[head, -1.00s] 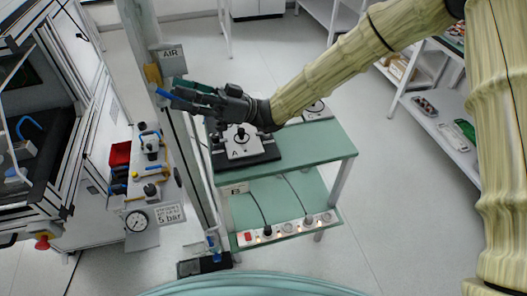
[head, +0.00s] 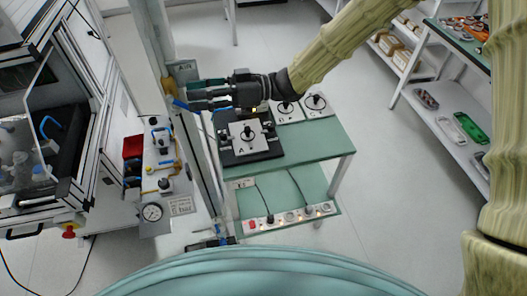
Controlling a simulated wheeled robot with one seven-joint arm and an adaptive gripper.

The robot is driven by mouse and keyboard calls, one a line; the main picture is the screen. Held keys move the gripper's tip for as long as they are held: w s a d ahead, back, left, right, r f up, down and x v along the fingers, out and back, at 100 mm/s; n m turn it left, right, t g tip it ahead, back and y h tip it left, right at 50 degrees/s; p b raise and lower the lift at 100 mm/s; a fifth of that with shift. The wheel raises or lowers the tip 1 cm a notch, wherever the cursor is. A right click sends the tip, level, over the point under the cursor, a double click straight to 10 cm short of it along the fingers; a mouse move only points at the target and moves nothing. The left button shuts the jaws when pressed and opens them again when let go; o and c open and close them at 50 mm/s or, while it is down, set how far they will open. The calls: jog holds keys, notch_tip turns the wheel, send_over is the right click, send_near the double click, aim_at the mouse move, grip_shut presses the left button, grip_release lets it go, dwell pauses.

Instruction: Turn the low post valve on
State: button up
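My gripper (head: 192,95) reaches in from the right at the upper part of the grey post, just below the AIR sign (head: 186,66). A blue lever (head: 180,104) shows at its fingertips, beside a yellow fitting (head: 168,85) on the post. I cannot tell whether the fingers touch the lever or how far they are apart. Another small blue part (head: 219,229) shows low on the post, near its foot. It is too small to tell its shape or position, and my gripper is well above it in the picture.
A green-topped table (head: 318,143) stands right of the post, with plate A (head: 249,150) on a black base under my gripper. Its lower shelf holds a lit power strip (head: 290,216). A panel with a gauge (head: 152,212) stands left of the post.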

jog(key=r+b+v, duration=0.1)
jog(key=b+v, duration=0.2)
jog(key=v, duration=0.8)
jog(key=d+f+m+t+h, duration=0.3)
jog(key=f+m+t, duration=0.2)
jog(key=f, duration=0.9)
jog(key=d+f+m+t+h, duration=0.3)
jog(key=f+m+t, duration=0.3)
jog(key=f, duration=0.8)
jog(key=shift+m, duration=1.1)
jog(key=shift+d, duration=0.15)
